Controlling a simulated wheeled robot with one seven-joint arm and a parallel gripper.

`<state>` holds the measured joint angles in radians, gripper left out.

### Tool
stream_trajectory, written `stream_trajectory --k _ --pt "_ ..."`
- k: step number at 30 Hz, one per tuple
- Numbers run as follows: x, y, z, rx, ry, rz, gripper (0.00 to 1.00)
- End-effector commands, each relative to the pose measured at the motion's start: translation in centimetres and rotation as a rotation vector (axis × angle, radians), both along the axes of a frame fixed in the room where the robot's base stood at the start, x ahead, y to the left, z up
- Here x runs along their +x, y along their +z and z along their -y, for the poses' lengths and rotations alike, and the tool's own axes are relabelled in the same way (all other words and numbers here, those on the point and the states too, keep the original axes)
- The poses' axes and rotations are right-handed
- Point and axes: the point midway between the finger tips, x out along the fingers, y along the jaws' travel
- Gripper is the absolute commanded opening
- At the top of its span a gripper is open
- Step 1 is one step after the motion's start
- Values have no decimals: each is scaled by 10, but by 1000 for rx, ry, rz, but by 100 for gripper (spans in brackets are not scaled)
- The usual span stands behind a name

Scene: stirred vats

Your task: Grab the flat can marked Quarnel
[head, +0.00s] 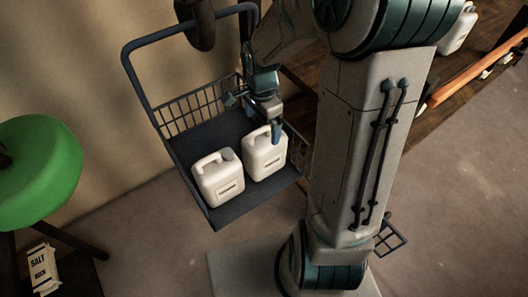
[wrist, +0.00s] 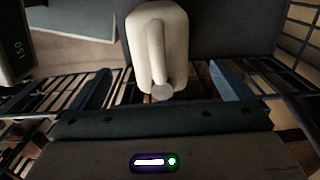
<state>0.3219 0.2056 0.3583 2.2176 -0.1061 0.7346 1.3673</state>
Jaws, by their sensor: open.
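The labels are too small to read, so I cannot tell which is Quarnel. My gripper (head: 255,119) is open at the right can, one finger overlapping its upper part. In the wrist view a white can (wrist: 175,45), handle and cap showing, lies ahead between the open fingers of my gripper (wrist: 160,75). No grip on it shows.
Another white can (head: 457,32) stands at the upper right on a wooden surface. A green stool (head: 38,170) and a salt bag (head: 42,270) are at left. Floor is clear below the basket.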

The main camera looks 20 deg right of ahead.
Motion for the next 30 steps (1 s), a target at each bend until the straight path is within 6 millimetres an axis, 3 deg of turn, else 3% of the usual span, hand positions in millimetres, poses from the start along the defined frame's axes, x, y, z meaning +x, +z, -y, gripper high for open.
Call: stream_trajectory --k 1,10,18,28,29,30 --pt "-1 -10 0 1 1 -4 100" --pt "0 -33 2 0 2 -1 100" --pt "1 -70 8 0 3 -2 100" --pt "2 -77 8 -1 3 0 100" --pt "2 -77 8 -1 3 0 97" --pt "2 -77 8 -1 3 0 86"
